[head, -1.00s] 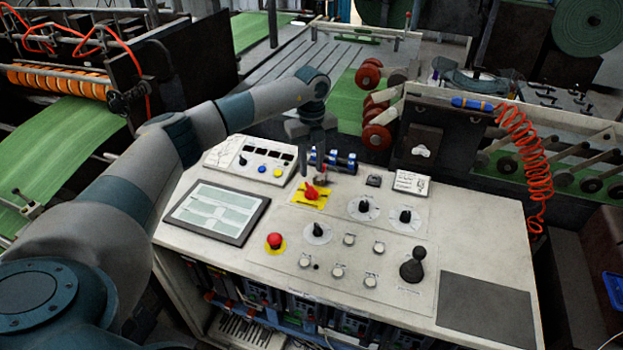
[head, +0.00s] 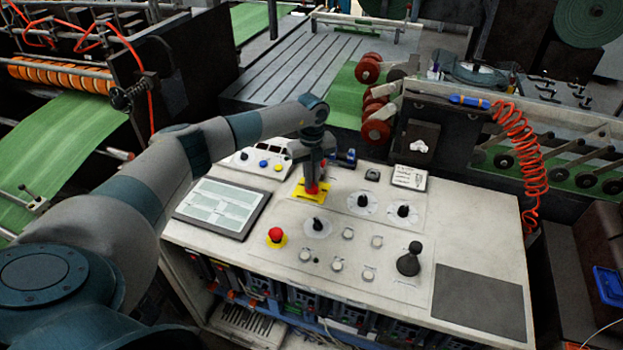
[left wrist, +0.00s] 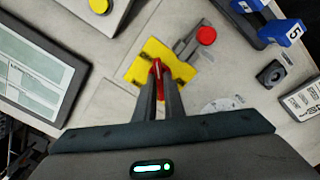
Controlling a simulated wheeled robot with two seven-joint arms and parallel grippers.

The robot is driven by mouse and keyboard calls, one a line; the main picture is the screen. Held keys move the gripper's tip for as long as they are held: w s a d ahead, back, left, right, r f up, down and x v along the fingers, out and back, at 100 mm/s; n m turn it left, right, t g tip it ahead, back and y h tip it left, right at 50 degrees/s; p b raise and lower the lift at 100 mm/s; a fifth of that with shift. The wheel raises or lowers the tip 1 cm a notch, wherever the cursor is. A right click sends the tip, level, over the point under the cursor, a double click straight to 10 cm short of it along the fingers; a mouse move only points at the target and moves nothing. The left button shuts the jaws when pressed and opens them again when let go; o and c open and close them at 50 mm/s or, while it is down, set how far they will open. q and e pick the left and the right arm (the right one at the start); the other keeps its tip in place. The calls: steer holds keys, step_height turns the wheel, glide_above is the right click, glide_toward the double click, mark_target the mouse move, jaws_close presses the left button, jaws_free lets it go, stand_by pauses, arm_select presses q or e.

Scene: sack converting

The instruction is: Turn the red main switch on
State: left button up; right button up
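The red main switch (left wrist: 157,67) is a red handle on a yellow plate (left wrist: 138,70) on the control desk. In the head view the switch (head: 312,189) shows just below my left gripper (head: 312,180), which points down onto it from above. In the left wrist view the two fingers of my left gripper (left wrist: 161,82) stand close together, one on each side of the red handle, and look shut on it. The fingers hide part of the handle. My right gripper is in neither view.
The desk (head: 460,225) also carries a red mushroom button (head: 276,235), black knobs (head: 317,225), a black joystick (head: 409,260) and a screen (head: 221,206). A coiled orange hose (head: 522,150) hangs at right.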

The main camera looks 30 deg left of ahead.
arm_select(q)
jaws_close()
steer(key=m+b, duration=0.2)
steer(key=b, duration=0.1)
steer(key=shift+f+m, duration=0.2)
steer(key=shift+m, duration=0.1)
steer(key=m+b, duration=0.5)
steer(key=shift+b, duration=0.4)
steer(key=m+b, duration=0.4)
steer(key=m, duration=0.1)
steer(key=shift+m+b, duration=0.3)
steer(key=shift+m, duration=0.1)
steer(key=m+b, duration=0.1)
steer(key=m, duration=0.2)
steer(key=m+b, duration=0.1)
steer(key=shift+r+b, duration=0.25)
steer(key=shift+b, duration=0.05)
steer(key=shift+m, duration=0.3)
steer(key=o, duration=0.7)
jaws_free()
steer(key=shift+c, duration=0.2)
